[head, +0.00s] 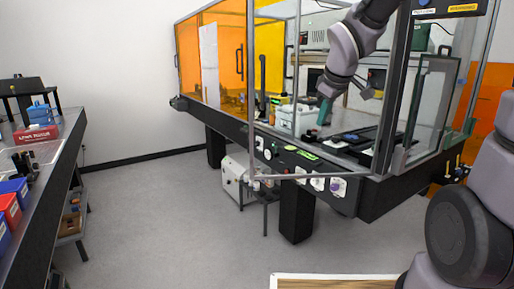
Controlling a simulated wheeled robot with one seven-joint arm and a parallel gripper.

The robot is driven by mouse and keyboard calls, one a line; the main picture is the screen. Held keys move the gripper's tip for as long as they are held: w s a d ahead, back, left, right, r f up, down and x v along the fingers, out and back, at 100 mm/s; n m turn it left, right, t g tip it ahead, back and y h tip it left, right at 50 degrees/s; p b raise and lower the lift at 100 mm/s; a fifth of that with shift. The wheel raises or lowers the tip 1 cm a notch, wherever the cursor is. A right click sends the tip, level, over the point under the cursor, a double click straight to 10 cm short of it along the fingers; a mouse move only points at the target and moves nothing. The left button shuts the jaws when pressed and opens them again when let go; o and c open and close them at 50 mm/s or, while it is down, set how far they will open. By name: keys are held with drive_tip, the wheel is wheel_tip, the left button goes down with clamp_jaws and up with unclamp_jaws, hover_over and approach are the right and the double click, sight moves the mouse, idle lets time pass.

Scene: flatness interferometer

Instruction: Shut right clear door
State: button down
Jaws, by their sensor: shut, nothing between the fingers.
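The right clear door (312,177) appears swung outward from the enclosure. Its thin grey bottom rail reaches past the table's front edge, and its free upright stands at the left. Its clear pane is hard to see. My gripper (324,112), with teal fingertips, is shut and empty. It hangs pointing down in front of the right part of the enclosure (283,60). I cannot tell whether it is in front of the pane or behind it, or whether it touches the door.
The enclosure's black table (226,124) carries a front control panel (285,150). Orange panels (222,45) close its left side. A dark-framed clear panel (432,100) stands at the right. A left bench (62,150) holds coloured bins (12,205). Grey floor (160,220) between is clear.

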drive_tip(key=w+a+f+n+y, duration=0.2)
drive_tip(key=w+a+f+n, duration=0.1)
drive_tip(key=a+f+n, duration=0.3)
drive_tip(key=n+g+y, duration=0.1)
drive_tip(key=n+y, duration=0.1)
drive_tip(key=n, duration=0.1)
approach(255, 149)
drive_tip(key=s+a+f, duration=0.3)
drive_tip(key=f, duration=0.3)
drive_tip(key=w, duration=0.3)
drive_tip(key=shift+a+f, duration=0.3)
drive_tip(key=shift+f, duration=0.05)
drive_tip(key=shift+w+a, duration=0.15)
drive_tip(key=shift+w, duration=0.55)
